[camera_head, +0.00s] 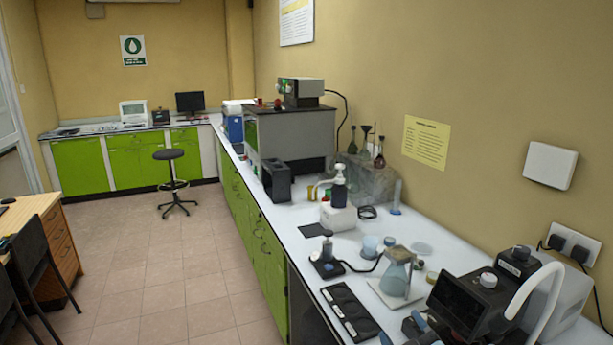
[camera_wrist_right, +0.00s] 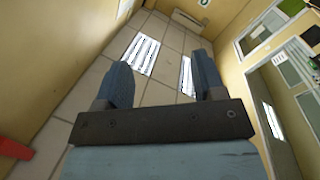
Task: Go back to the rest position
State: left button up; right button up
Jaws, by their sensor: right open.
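My right gripper (camera_head: 402,328) shows at the bottom edge of the head view, in front of the lab bench near the black instrument. My left gripper is in neither view.
The white bench (camera_head: 345,262) runs along the right wall. It carries a glass flask (camera_head: 396,272), a black tray (camera_head: 350,312), a black instrument with a screen (camera_head: 463,303) and a grey machine (camera_head: 290,135). A stool (camera_head: 169,154) stands on the open floor.

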jog(key=s+d+f+m+g+h, duration=0.1)
jog(key=s+d+f+m+g, duration=0.15)
jog(key=s+f+g, duration=0.45)
jog(key=s+d+f+m+g+h, duration=0.1)
jog(key=s+d+f+m+g, duration=0.15)
jog(key=s, duration=0.95)
jog(key=s+d+f+m+g+h, duration=0.1)
jog(key=s+d+f+m+g, duration=0.1)
jog(key=s+d+f+g, duration=0.5)
jog(key=w+a+f+t+y+p, duration=0.2)
jog(key=w+a+f+t+p, duration=0.1)
jog(key=a+f+t, duration=0.5)
jog(key=shift+w+a+f+n+t+y+p, duration=0.15)
jog(key=shift+w+a+n+t+y+p, duration=0.25)
jog(key=shift+a+t+p, duration=0.4)
